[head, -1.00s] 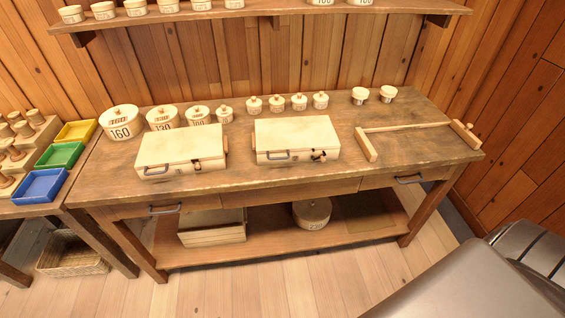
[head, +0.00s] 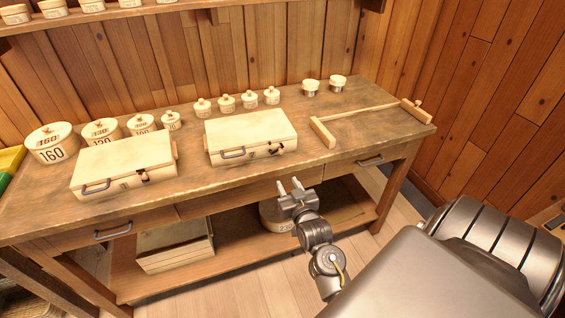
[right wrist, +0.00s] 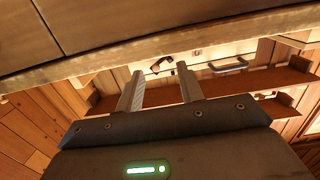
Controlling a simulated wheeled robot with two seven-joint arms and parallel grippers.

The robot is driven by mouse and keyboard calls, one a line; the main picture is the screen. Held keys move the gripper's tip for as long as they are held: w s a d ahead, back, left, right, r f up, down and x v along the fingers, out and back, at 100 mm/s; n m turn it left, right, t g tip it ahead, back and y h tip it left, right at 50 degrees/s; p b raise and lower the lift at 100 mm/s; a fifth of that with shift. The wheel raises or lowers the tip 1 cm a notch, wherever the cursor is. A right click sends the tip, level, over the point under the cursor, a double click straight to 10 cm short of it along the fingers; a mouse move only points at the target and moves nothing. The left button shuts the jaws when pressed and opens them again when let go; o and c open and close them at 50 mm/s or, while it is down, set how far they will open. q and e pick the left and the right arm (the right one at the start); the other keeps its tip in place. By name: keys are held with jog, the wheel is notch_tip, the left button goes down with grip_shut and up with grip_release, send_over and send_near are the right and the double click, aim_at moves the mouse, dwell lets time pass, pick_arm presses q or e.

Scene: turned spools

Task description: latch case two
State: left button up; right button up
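Two pale cases with lids down lie on the workbench: a left case (head: 122,165) and a right case (head: 252,136). Each has a grey handle and a small dark latch at its front; the right case's latch (head: 278,149) is right of its handle (head: 233,154). Whether either latch is fastened is too small to tell. My right gripper (head: 290,185) is open and empty, in front of the bench's front edge and below the right case. In the right wrist view a case's latch (right wrist: 161,64) and handle (right wrist: 228,65) show beyond the open fingers. My left gripper is out of view.
The workbench (head: 345,150) has numbered lidded pots (head: 52,143) at the back left and several small pots behind the right case. A wooden bar frame (head: 365,119) lies to the right. The bench's front edge is close to my right gripper.

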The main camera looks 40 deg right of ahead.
aim_at(282, 153)
jog(key=shift+h, duration=0.5)
jog(key=w+d+r, duration=0.1)
jog(key=w, duration=0.2)
jog(key=w+d+r+p, duration=0.1)
jog(key=w+d, duration=0.1)
jog(key=w, duration=0.1)
jog(key=w+d+r, duration=0.1)
jog(key=w+d, duration=0.1)
jog(key=w, duration=0.1)
jog(key=shift+w+d+r, duration=0.15)
jog(key=shift+w+d, duration=0.05)
jog(key=shift+c, duration=0.5)
grip_shut()
